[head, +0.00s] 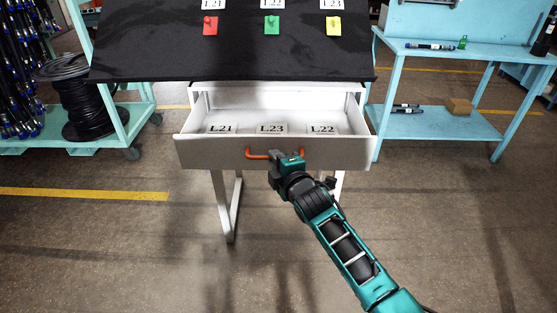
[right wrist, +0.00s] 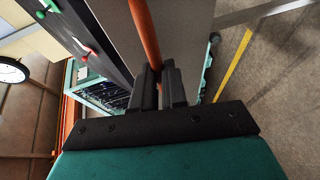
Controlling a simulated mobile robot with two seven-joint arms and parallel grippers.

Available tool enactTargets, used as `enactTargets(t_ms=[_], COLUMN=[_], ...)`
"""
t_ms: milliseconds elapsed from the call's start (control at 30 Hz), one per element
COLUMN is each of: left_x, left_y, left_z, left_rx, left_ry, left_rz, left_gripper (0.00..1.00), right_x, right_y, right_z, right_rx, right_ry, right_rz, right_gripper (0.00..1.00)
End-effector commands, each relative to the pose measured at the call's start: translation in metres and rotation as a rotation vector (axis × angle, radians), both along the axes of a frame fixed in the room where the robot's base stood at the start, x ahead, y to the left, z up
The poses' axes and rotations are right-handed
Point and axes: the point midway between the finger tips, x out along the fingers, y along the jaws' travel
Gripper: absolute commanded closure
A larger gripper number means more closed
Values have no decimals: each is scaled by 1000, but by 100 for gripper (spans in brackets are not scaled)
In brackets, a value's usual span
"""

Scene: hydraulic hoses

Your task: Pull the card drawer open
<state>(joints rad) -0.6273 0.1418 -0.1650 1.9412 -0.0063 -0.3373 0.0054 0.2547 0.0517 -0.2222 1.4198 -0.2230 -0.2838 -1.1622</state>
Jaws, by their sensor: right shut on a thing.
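The card drawer (head: 215,152) is white inside with a grey front, and stands pulled out from under the black-topped table. Three white cards lie inside: L21 (head: 222,128), L23 (head: 272,128) and L22 (head: 322,128). An orange bar handle (head: 257,154) runs across the drawer front. My right gripper (head: 279,158) is shut on this handle and hides its middle part. In the right wrist view, the handle (right wrist: 145,35) passes between the fingers of the gripper (right wrist: 160,80). My left gripper is not in view.
The black table top (head: 235,55) holds a red, a green and a yellow tag with white labels. A teal rack with a black hose coil (head: 85,100) stands at left. A teal bench (head: 430,125) stands at right. The floor in front is clear.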

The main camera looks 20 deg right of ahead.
Motion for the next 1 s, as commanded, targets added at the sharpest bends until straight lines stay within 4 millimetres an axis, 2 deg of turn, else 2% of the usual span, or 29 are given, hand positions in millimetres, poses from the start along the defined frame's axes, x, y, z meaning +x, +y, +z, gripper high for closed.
enactTargets(t_ms=[567,600,800,833,1000], left_x=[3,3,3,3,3], left_y=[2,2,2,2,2], left_z=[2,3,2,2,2], left_rx=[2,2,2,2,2], left_ry=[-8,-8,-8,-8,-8], left_rz=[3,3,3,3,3], left_gripper=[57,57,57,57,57], right_x=[1,1,1,1,1], right_y=[-1,-1,0,0,0], right_z=[0,0,0,0,0], right_rx=[-1,-1,-1,-1,0], right_ry=[0,0,0,0,-1], right_rz=[-2,-2,-1,-1,-1], right_gripper=[100,85,66,63,63])
